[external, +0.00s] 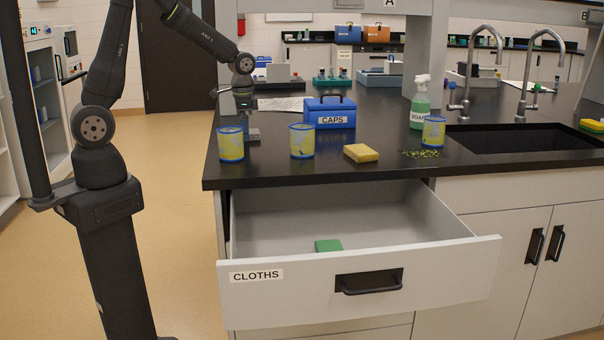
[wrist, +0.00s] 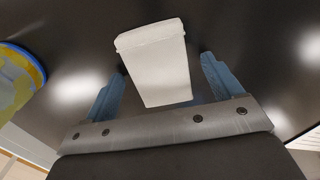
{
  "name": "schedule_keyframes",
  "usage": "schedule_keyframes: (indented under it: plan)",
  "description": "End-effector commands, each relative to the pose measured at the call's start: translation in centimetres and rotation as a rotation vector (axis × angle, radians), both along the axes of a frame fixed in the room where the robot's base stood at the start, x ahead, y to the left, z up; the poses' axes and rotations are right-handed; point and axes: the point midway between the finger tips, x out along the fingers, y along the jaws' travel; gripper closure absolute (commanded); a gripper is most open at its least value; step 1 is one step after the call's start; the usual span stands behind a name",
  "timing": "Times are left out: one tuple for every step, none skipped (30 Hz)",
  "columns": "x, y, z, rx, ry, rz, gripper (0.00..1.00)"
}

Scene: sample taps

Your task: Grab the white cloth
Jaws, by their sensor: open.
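A white folded cloth (wrist: 152,62) shows in the wrist view as a pale block on the dark counter. It lies between the two blue fingers of my gripper (wrist: 164,72), with a gap visible on each side near the fingertips. My gripper (external: 247,122) is open and points down at the counter's left part in the external view. The cloth is hard to make out there, behind the yellow-stained cup and beside the gripper. Below, an open drawer (external: 255,295) labelled CLOTHS holds a green folded cloth (external: 328,245).
A yellow-stained cup (external: 230,144) stands close to my gripper, and another cup (external: 302,140) stands to its right. A blue CAPS box (external: 330,112), yellow sponge (external: 361,153), green soap bottle (external: 420,104) and third cup (external: 433,132) stand further right, before the sink (external: 520,138).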

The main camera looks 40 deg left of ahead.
Motion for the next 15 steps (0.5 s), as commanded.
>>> schedule_keyframes:
  plan:
    - [0.00, 0.00, -0.02, 0.000, 0.000, 0.000, 0.15]
    - [0.00, 0.00, 0.00, 0.000, 0.000, 0.000, 0.15]
    - [0.01, 0.01, 0.01, 0.000, 0.000, 0.000, 0.15]
    - [0.01, 0.01, 0.01, 0.000, 0.000, 0.000, 0.15]
    - [0.01, 0.01, 0.02, 0.000, 0.000, 0.000, 0.17]
    - [0.01, 0.01, 0.02, 0.000, 0.000, 0.000, 0.25]
    - [0.01, 0.01, 0.02, 0.000, 0.000, 0.000, 0.31]
    - [0.01, 0.01, 0.03, 0.000, 0.000, 0.000, 0.37]
    - [0.01, 0.01, 0.03, 0.000, 0.000, 0.000, 0.45]
    - [0.01, 0.01, 0.03, 0.000, 0.000, 0.000, 0.51]
    - [0.01, 0.01, 0.04, 0.000, 0.000, 0.000, 0.57]
    - [0.01, 0.01, 0.04, 0.000, 0.000, 0.000, 0.63]
    - [0.01, 0.01, 0.04, 0.000, 0.000, 0.000, 0.63]
    - [0.01, 0.00, 0.04, 0.000, 0.000, 0.000, 0.63]
    - [0.01, 0.00, 0.04, 0.000, 0.000, 0.000, 0.63]
